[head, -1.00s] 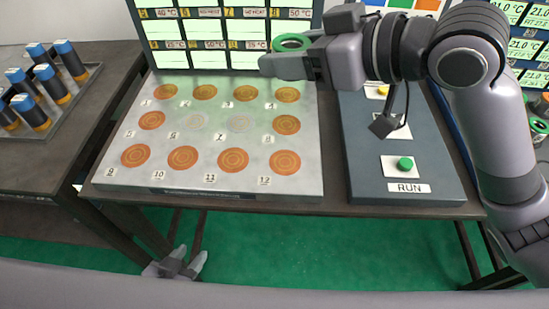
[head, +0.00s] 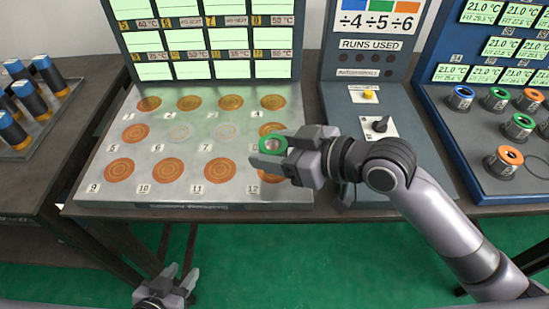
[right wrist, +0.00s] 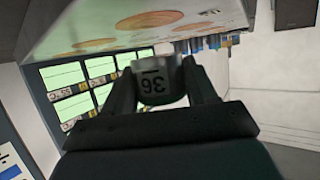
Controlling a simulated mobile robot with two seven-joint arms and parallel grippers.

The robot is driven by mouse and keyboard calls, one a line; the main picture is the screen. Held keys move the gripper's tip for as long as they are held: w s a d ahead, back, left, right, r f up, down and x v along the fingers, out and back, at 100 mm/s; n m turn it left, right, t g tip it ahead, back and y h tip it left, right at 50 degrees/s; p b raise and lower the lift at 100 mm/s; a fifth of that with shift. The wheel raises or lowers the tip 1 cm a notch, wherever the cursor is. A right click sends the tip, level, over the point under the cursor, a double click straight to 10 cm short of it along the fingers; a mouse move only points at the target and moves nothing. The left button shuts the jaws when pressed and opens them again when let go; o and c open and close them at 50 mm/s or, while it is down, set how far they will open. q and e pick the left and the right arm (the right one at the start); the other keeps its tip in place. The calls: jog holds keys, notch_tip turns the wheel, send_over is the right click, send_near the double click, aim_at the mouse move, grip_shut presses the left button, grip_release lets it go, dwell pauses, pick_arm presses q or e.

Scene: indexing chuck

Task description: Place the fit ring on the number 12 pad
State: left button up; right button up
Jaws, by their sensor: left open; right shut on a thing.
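My right gripper (head: 272,152) is shut on a green-topped ring (head: 273,143) and holds it over the right side of the pad plate, by the pads numbered 8 and 12. In the right wrist view the ring (right wrist: 156,84) sits between both fingers, with a white tag that seems to read 36, upside down. The number 12 pad (head: 271,177), orange, is at the plate's front right corner, partly covered by my right gripper. The ring appears raised above it; the exact gap cannot be told. My left gripper (head: 170,282) is open and empty, low in front of the table.
The metal plate (head: 240,198) carries orange pads in rows; two middle pads look pale. Behind it stands a display panel (head: 205,45). To the right are a control box (head: 355,100) with knob and button, and a blue rack (head: 470,150) holding other coloured rings. Blue-capped cylinders (head: 47,72) stand left.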

jog(key=shift+f, duration=1.3)
jog(key=shift+f, duration=0.15)
jog(key=shift+s+f+b, duration=0.15)
jog(key=shift+f+b, duration=0.2)
jog(key=shift+f, duration=0.35)
jog(key=o, duration=1.4)
jog(key=shift+f, duration=0.2)
jog(key=shift+r, duration=0.35)
jog(key=r+v, duration=0.1)
jog(key=v, duration=1.1)
jog(key=shift+r, duration=0.1)
